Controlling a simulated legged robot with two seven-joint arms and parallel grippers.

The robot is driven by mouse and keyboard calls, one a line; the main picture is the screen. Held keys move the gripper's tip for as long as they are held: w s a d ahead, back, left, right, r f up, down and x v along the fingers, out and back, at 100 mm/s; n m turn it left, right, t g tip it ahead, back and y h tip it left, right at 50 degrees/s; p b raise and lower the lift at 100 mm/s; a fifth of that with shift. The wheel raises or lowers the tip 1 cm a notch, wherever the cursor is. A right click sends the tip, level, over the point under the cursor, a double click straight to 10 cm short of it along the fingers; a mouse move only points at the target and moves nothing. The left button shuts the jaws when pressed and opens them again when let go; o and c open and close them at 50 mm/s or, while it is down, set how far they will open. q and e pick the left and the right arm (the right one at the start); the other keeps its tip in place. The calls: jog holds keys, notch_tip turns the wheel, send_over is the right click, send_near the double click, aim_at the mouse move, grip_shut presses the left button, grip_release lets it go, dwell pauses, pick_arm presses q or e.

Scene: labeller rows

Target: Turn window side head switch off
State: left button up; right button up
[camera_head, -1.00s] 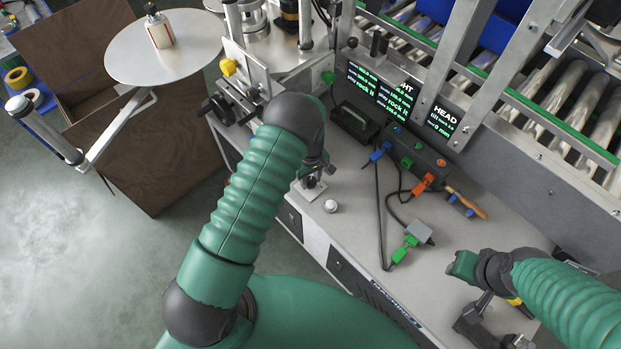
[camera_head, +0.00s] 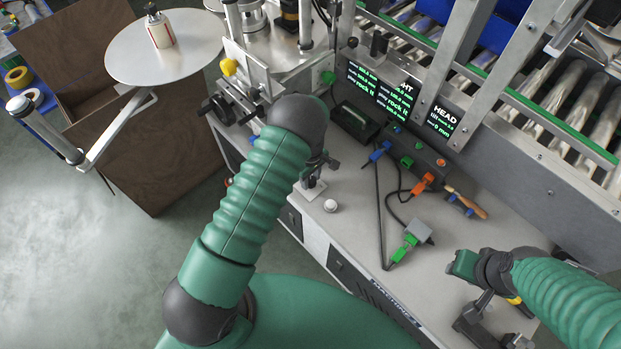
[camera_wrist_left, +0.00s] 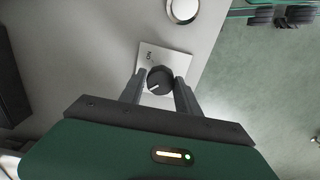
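The switch is a dark round knob (camera_wrist_left: 160,80) on a pale square plate (camera_wrist_left: 163,58) in the left wrist view. Its white pointer mark points to the lower left of that picture, while a small printed label, seemingly ON, sits at the plate's upper left. My left gripper (camera_wrist_left: 161,84) has one finger on each side of the knob, with narrow gaps apparent. In the head view the plate (camera_head: 313,191) lies at the bench's left edge, and my left gripper (camera_head: 320,168) is above it, partly hidden by my wrist. My right gripper (camera_head: 474,322) is low at the right; its fingers are unclear.
A white round button (camera_head: 330,205) stands close to the plate. A control box (camera_head: 411,156) with coloured plugs and cables lies farther right, below the lit displays (camera_head: 381,92). A round disc (camera_head: 165,46) holds a bottle at the left.

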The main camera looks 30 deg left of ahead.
aim_at(311, 181)
pick_arm(q)
jog(key=o, duration=0.4)
notch_tip(311, 181, up, 17)
jog(key=shift+f+p, duration=0.15)
jog(key=shift+p, duration=0.55)
jog(key=s+d+r+m+t, duration=0.1)
jog(key=s+d+r+m, duration=0.1)
jog(key=s+r+m, duration=0.1)
jog(key=s+d+r+m+p, duration=0.1)
jog(key=s+d+r+m, duration=0.1)
jog(key=s+r+m, duration=0.2)
jog(key=s+d+r+m+t+p, duration=0.1)
jog(key=s+d+r+m, duration=0.1)
jog(key=s+r+m, duration=0.2)
jog(key=shift+s+m+t, duration=0.15)
jog(key=shift+s+m, duration=0.7)
jog(key=shift+s, duration=0.8)
jog(key=shift+s+m+t, duration=0.15)
jog(key=shift+s+m, duration=0.7)
jog(key=shift+s, duration=0.75)
